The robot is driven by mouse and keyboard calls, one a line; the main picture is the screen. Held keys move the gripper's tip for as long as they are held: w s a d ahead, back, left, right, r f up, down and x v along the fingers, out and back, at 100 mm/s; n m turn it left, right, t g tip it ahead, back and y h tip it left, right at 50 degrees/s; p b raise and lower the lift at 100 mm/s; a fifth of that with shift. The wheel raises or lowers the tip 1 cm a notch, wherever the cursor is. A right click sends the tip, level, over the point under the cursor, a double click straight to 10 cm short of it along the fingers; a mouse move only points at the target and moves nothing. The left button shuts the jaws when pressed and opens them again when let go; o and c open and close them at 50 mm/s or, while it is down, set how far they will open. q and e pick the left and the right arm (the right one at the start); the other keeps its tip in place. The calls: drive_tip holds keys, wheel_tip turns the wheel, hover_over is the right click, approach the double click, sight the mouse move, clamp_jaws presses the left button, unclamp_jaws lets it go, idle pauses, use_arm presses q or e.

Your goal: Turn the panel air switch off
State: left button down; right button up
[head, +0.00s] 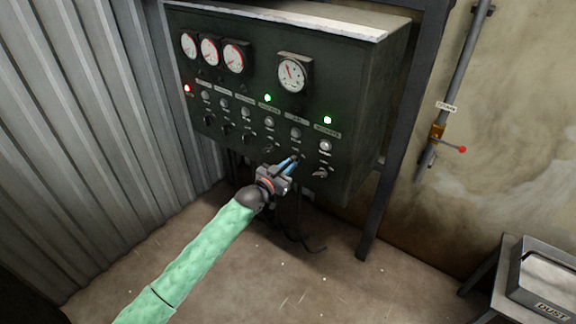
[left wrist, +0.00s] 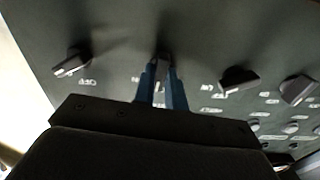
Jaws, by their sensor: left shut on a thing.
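The dark control panel (head: 355,110) stands against the corrugated wall, with a row of rotary switch knobs along its lower front. My left gripper (head: 293,162) reaches up to this row, at the second knob from the right. In the left wrist view, its blue fingers (left wrist: 162,83) are closed around the sides of one dark knob, taken as the air switch (left wrist: 163,62). The fingers hide most of this knob in the head view. The short label above its column is too small to read surely. My right gripper is not in view.
A neighbouring knob (head: 320,172) sits close to the right of the gripper. Green lamps (head: 327,120) and a red lamp (head: 187,88) are lit. A pipe with a red-handled valve (head: 440,133) is on the right wall. A DUST box (head: 540,290) stands at lower right.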

use_arm(q)
drive_tip(key=shift+f+n, duration=0.1)
drive_tip(key=shift+n, duration=0.6)
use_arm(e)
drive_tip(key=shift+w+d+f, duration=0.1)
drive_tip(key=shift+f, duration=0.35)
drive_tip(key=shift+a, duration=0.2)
use_arm(q)
drive_tip(key=c, duration=1.4)
unclamp_jaws()
drive_tip(key=shift+c, duration=0.2)
